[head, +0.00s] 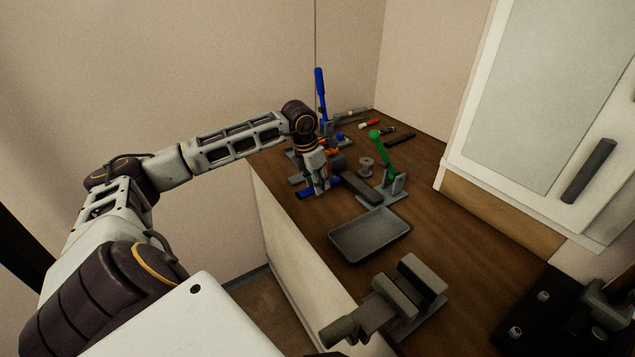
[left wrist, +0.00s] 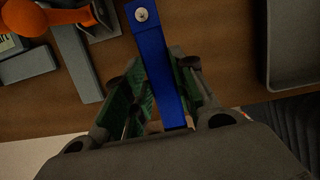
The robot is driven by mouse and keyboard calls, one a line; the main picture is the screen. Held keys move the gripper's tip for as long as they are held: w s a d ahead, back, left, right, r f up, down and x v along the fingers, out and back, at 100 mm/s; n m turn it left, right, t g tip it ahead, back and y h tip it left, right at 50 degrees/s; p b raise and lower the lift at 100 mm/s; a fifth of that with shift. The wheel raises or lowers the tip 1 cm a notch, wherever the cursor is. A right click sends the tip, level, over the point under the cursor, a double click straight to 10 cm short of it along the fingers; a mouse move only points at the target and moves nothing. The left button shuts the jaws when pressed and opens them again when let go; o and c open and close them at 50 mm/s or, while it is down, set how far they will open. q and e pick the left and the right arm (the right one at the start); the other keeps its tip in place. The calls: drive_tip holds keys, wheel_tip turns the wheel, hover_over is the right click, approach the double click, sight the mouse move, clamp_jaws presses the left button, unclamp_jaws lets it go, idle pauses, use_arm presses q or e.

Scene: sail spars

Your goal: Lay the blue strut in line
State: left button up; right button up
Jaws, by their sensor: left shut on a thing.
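The blue strut (left wrist: 153,60) is a flat bar with a round silver stud near its far end. In the left wrist view it runs between the green-padded fingers of my left gripper (left wrist: 160,95), which is shut on it. In the head view my left gripper (head: 320,188) points down low over the left edge of the wooden worktop, and a short blue part of the strut (head: 305,194) shows beside its fingertips. The rest of the strut is hidden there by the gripper. I cannot tell whether the strut touches the worktop. My right gripper is not in view.
An empty grey tray (head: 370,235) and a grey vise (head: 400,295) stand nearer on the worktop. A green upright lever (head: 378,146), a grey spool (head: 366,166) and a tall blue handle (head: 320,86) stand farther back. An orange-handled clamp (left wrist: 62,16) is close to the strut.

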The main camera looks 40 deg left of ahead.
use_arm(q)
drive_tip(key=shift+m, duration=0.3)
